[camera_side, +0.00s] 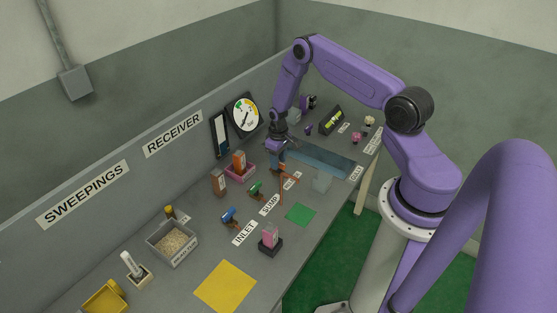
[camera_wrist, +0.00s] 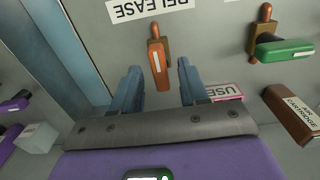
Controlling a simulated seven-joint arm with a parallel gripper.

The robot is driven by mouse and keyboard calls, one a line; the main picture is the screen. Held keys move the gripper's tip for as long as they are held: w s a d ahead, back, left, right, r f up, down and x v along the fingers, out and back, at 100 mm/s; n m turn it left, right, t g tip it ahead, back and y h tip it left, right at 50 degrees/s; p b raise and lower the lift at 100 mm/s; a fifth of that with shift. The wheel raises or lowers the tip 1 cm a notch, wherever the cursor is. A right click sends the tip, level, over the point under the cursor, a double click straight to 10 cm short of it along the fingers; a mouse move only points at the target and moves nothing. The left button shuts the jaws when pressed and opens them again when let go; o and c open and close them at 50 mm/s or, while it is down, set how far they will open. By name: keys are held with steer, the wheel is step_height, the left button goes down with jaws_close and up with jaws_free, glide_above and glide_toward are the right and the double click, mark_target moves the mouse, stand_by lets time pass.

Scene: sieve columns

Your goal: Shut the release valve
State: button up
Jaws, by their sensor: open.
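The release valve has an orange handle (camera_wrist: 159,66) on a copper-brown body, beside a RELEASE label (camera_wrist: 150,8) in the wrist view. The handle lies roughly in line with the body. In the side view the orange valve (camera_side: 283,180) is below my gripper (camera_side: 277,163), partly hidden by it. In the wrist view my gripper (camera_wrist: 158,90) is open, with one blue finger on each side of the handle's near end. Nothing is clearly held, and I cannot tell whether either finger touches the handle.
A green-handled valve (camera_side: 255,188) and a blue-handled valve (camera_side: 229,215) stand nearby. The green handle (camera_wrist: 285,48) lies across its pipe. A pink tray (camera_wrist: 225,92) and a brown cartridge (camera_wrist: 291,112) are close by. A blue channel (camera_side: 320,160) runs beside the release valve.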

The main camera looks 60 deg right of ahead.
steer(key=shift+f, duration=0.1)
steer(key=shift+c, duration=0.3)
jaws_close()
steer(key=shift+m, duration=0.4)
steer(key=m, duration=0.3)
steer(key=shift+m, duration=0.4)
steer(key=m, duration=1.3)
steer(key=shift+m, duration=0.3)
